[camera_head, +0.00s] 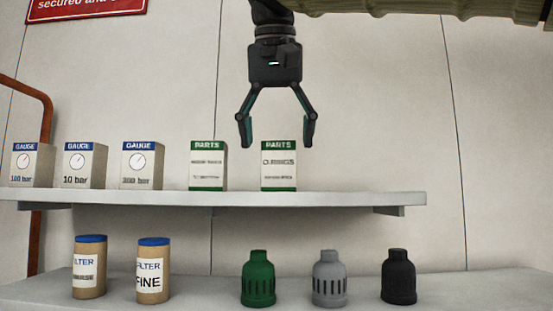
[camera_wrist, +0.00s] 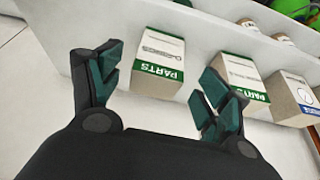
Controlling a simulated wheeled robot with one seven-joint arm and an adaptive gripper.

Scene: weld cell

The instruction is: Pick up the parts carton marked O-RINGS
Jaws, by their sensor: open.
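The parts carton marked O-RINGS (camera_head: 279,168) is white with green bands at top and bottom. It stands upright at the right end of the cartons on the upper shelf (camera_head: 340,199). My gripper (camera_head: 277,143) points down with its fingers spread and empty; in the head view its tips flank the carton's top edge. In the wrist view the O-RINGS carton (camera_wrist: 158,64) appears between the two fingertips (camera_wrist: 161,78). I cannot tell how far apart in depth they are. A second PARTS carton (camera_head: 207,167) with smaller, unreadable text stands to its left.
Several GAUGE cartons, including the 300 bar one (camera_head: 142,166), stand farther left. The shelf right of the O-RINGS carton is bare. Below are two filters, including FINE (camera_head: 153,272), and green (camera_head: 258,279), grey (camera_head: 329,279) and black (camera_head: 398,277) bottle-shaped parts.

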